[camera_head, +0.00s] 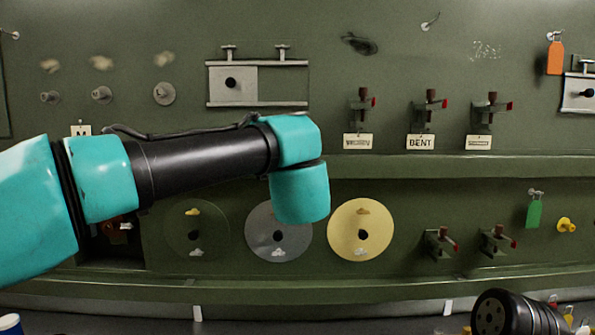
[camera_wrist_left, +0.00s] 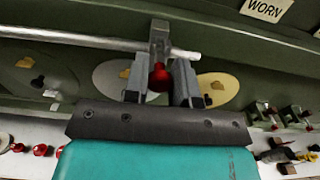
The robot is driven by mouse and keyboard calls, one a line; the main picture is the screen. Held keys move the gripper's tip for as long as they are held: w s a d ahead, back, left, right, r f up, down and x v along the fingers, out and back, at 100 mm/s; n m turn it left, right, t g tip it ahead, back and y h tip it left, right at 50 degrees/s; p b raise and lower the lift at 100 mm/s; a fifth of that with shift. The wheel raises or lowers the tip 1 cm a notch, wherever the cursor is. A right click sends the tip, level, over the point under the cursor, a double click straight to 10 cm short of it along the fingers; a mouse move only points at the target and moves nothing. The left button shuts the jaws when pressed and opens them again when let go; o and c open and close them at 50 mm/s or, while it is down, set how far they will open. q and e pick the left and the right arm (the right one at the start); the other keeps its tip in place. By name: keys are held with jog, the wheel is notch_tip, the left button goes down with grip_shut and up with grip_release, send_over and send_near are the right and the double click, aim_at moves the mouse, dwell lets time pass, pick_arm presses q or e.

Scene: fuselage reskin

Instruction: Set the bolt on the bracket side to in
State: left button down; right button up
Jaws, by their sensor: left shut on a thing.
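In the left wrist view, my left gripper (camera_wrist_left: 159,82) has its two grey fingers on either side of a red knob (camera_wrist_left: 159,76) and is shut on it. The knob sits below a grey block (camera_wrist_left: 159,38) on a silver rod, the bolt (camera_wrist_left: 75,38), which runs across the upper part of the view. The rod's right end shows just right of the fingers; its left part runs out of the picture. In the head view my left arm hides these fingers and the knob. My right gripper is not in view.
Three discs hang on the lower panel; the yellow disc (camera_head: 361,212) is rightmost. A shelf ledge (camera_head: 450,166) crosses above them. Clamps with red tips stand by the BENT label (camera_head: 421,142). A sliding plate (camera_head: 231,83) is above. A black cylinder (camera_head: 510,313) lies low at right.

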pick_arm(q)
jog(key=shift+w+a, duration=0.1)
jog(key=shift+w, duration=0.6)
jog(key=c, duration=1)
grip_release()
jog(key=shift+w, duration=0.1)
jog(key=shift+o, duration=0.2)
jog(key=s, duration=1.7)
jog(key=shift+s+d, duration=0.25)
jog(key=shift+d, duration=0.2)
